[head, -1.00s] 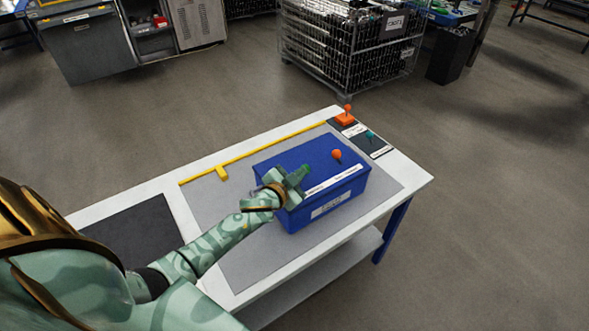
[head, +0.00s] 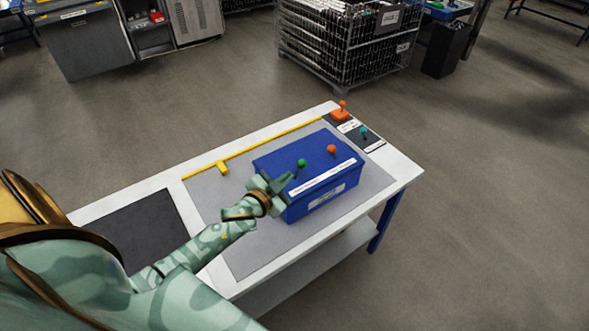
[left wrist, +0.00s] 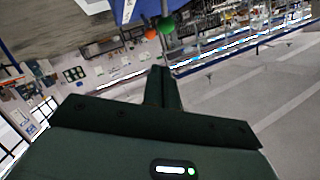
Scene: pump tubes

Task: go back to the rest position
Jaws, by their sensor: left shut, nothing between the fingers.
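My left gripper (head: 284,183) is shut and empty at the near left edge of the blue box (head: 323,200). It is short of the green-knobbed lever (head: 301,163), with a visible gap between them. An orange-knobbed lever (head: 332,149) stands farther right on the box top. In the left wrist view the shut fingers (left wrist: 159,72) point toward the green knob (left wrist: 166,25) and the orange knob (left wrist: 151,33), apart from both. My right gripper is not in view.
The box stands on a grey mat (head: 235,250) on a white table (head: 400,180). A yellow rail (head: 265,148) runs along the far side. An orange joystick (head: 341,112) and a teal joystick (head: 364,132) stand at the far right corner. A dark mat (head: 135,230) lies at left.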

